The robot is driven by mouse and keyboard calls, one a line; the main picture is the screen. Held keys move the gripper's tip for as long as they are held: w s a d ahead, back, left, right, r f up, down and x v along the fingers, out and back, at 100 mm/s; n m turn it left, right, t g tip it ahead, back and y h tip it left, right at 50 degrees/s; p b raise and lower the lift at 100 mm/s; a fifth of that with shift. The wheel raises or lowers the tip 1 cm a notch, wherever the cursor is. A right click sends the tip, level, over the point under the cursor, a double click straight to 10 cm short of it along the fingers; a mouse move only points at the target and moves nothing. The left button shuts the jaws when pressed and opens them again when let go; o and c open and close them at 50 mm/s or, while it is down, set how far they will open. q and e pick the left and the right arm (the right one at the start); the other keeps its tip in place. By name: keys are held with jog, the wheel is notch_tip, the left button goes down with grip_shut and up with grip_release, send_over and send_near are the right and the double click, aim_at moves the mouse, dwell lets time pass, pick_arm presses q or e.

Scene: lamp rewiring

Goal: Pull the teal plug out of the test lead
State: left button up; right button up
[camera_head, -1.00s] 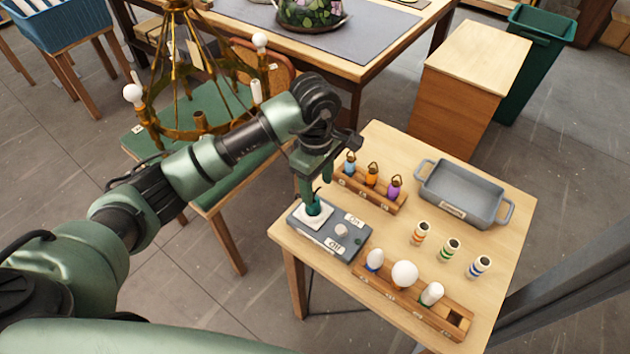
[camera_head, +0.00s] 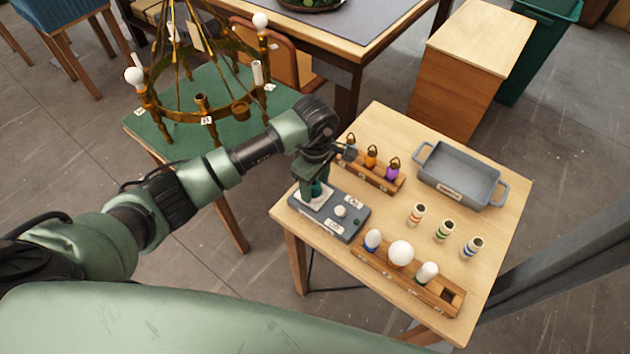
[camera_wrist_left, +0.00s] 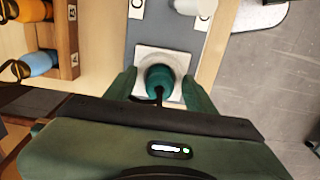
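The teal plug (camera_head: 318,189) stands upright in a white square socket (camera_wrist_left: 142,56) on the grey test box (camera_head: 322,222). It also shows in the wrist view (camera_wrist_left: 160,77), with a dark cord at its near side. My left gripper (camera_head: 317,182) points down over the plug. I cannot tell a separate test lead apart from the socket. My right gripper is not in view.
A wooden rack with several small coloured lamp holders (camera_head: 371,157) stands close behind the box. A bulb rack (camera_head: 437,300) stands in front right, with striped cylinders (camera_head: 443,231) and a grey tray (camera_head: 460,172) beyond. A brass chandelier (camera_head: 205,110) is at the left.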

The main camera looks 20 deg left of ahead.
aim_at(315, 184)
pick_arm(q)
grip_shut()
jog(key=shift+r, duration=0.2)
jog(key=shift+r+p, duration=1.25)
jog(key=shift+r, duration=0.85)
